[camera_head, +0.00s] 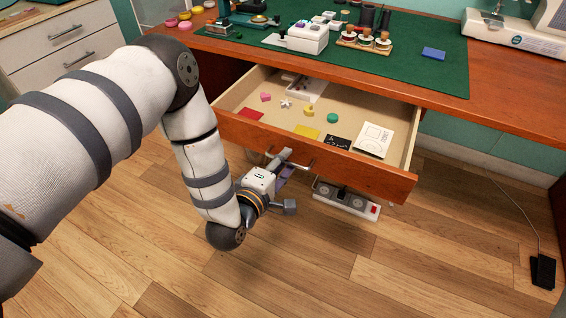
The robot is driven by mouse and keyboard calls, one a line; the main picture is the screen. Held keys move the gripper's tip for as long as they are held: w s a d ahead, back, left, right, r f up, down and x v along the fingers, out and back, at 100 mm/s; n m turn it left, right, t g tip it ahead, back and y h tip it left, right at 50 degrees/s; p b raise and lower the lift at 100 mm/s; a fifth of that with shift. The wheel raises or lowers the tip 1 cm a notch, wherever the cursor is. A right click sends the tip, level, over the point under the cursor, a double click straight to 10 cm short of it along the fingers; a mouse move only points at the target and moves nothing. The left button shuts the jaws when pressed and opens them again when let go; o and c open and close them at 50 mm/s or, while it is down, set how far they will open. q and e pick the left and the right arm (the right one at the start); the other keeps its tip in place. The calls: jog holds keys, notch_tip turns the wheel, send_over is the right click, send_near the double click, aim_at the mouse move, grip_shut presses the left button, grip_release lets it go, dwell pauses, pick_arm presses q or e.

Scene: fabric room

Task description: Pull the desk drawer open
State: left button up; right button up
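The desk drawer (240,130) is pulled well out from under the desk top (500,105), and its inside shows. Its metal handle (308,168) is on the wooden front. My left gripper (285,163) is at the left part of this handle, just in front of the drawer front. Its fingers overlap the handle in the picture; whether they are shut on it or stand open around it I cannot tell. My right gripper is not in view.
The drawer holds a white card (372,140), a yellow piece (306,132), a green disc (332,118) and other small items. A power strip (346,198) is below the drawer. A black pedal (542,271) lies at the right. The wooden floor in front is clear.

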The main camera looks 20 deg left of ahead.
pick_arm(q)
jog(key=v, duration=1.2)
jog(key=s+d+f+m+g+h+p, duration=0.1)
jog(key=s+f+m+g+p, duration=0.1)
jog(key=s+f+m+g, duration=0.45)
jog(key=s+d+f+m+g+p, duration=0.1)
jog(key=s+d+f+m+g, duration=0.2)
jog(key=s, duration=0.7)
jog(key=s+a+m+g, duration=0.2)
jog(key=s+m+g, duration=0.2)
jog(key=s, duration=0.4)
jog(key=s+a+r+m+g+y+p, duration=0.1)
jog(key=s+a+m+g, duration=0.2)
jog(key=s, duration=0.5)
jog(key=shift+a+r+m+g+y+p, duration=0.2)
jog(key=shift+m+g+y+p, duration=0.15)
jog(key=shift+g, duration=0.4)
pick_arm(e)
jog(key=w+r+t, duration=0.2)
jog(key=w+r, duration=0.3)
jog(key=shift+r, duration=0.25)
